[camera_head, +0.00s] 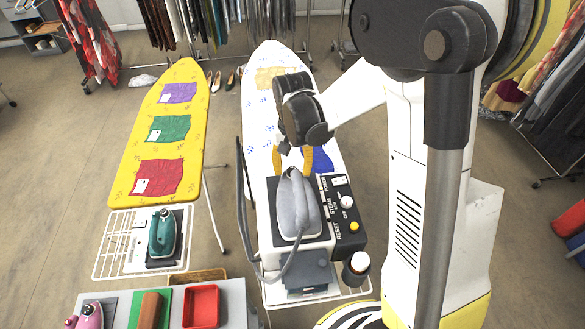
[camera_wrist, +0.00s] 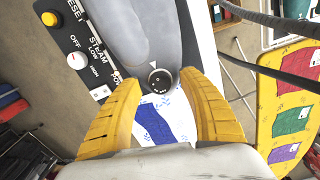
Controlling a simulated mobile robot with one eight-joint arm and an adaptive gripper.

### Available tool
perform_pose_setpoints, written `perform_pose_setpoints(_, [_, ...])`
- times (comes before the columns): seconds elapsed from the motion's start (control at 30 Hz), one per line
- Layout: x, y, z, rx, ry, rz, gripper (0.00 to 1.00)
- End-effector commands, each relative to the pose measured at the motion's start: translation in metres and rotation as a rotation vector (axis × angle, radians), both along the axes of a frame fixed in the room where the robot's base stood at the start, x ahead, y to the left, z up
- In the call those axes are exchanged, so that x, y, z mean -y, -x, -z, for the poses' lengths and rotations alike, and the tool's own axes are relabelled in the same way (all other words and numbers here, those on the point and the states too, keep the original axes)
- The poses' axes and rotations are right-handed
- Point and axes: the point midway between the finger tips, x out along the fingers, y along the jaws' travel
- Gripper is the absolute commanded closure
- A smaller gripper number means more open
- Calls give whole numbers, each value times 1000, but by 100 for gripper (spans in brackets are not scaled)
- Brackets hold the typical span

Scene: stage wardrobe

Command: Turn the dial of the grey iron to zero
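The grey iron (camera_head: 296,205) rests on a black-topped station at the near end of the white ironing board. In the wrist view its grey body (camera_wrist: 142,30) runs up from a round black dial (camera_wrist: 160,80) with pale marks, and a white triangle sits beside the dial. My gripper (camera_head: 293,160) is over the iron's far end. In the wrist view my gripper (camera_wrist: 160,78) is open, its two yellow fingers on either side of the dial with visible gaps. The height of the fingertips above the dial is hard to tell. The dial's small marks are unreadable.
Beside the iron is a black panel with a white steam knob (camera_head: 347,202) and a yellow reset button (camera_head: 354,227). A cable loops left of the station. A teal iron (camera_head: 162,233) stands on a rack by the yellow board (camera_head: 183,70). A bottle (camera_head: 356,266) stands at near right.

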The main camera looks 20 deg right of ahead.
Motion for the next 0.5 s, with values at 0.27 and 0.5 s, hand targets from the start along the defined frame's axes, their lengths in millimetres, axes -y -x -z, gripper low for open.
perform_pose_setpoints(0.27, [0, 0, -10, 0, 0, 0, 51])
perform_pose_setpoints(0.5, [0, 0, -61, 0, 0, 0, 51])
